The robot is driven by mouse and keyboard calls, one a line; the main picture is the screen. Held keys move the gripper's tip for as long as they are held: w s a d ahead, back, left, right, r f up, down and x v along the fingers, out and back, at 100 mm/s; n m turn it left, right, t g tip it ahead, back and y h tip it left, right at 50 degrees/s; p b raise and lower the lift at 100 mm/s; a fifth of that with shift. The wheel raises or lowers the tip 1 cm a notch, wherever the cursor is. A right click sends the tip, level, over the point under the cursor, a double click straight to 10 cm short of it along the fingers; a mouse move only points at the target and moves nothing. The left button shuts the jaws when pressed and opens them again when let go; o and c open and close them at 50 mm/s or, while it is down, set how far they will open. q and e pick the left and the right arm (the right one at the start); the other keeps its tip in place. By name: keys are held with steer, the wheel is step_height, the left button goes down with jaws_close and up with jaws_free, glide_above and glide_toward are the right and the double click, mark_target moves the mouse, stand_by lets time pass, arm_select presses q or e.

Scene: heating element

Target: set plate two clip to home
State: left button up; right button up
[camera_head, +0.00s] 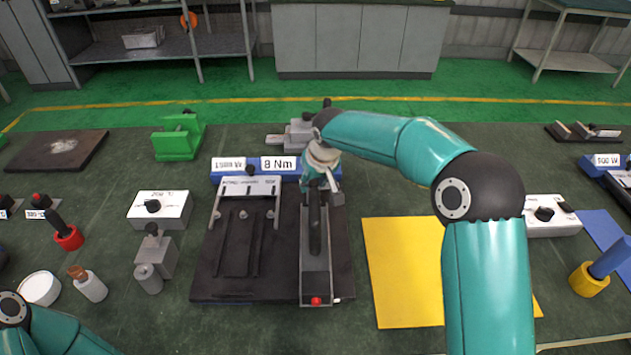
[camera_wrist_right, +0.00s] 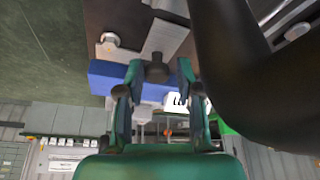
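My right gripper (camera_head: 325,188) is over the back right part of a dark plate (camera_head: 220,280), in front of the "8 Nm" label (camera_head: 278,163). In the right wrist view its fingers (camera_wrist_right: 156,78) stand apart, with a dark knob (camera_wrist_right: 157,71) on a pale metal strip (camera_wrist_right: 160,38) between them. I see a gap beside the knob; contact is not clear. A pale metal bar (camera_head: 247,186) lies across the plate's back left. Which part is the plate two clip, and its setting, I cannot tell. Only part of my left arm shows at lower left; its gripper is out of view.
A long black handle (camera_head: 315,230) lies along a grey tray with a red button (camera_head: 316,301) on the plate's right. A blue block (camera_head: 228,179) stands behind the plate. A yellow mat (camera_head: 400,270) lies right. Grey blocks (camera_head: 155,256) and a white switch box (camera_head: 160,208) stand left.

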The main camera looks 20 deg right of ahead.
steer(key=shift+o, duration=0.6)
steer(key=shift+d, duration=0.1)
steer(key=shift+s+r, duration=0.15)
steer(key=shift+r, duration=0.4)
steer(key=v, duration=1)
steer(key=shift+s+r, duration=0.25)
steer(key=shift+r, duration=0.05)
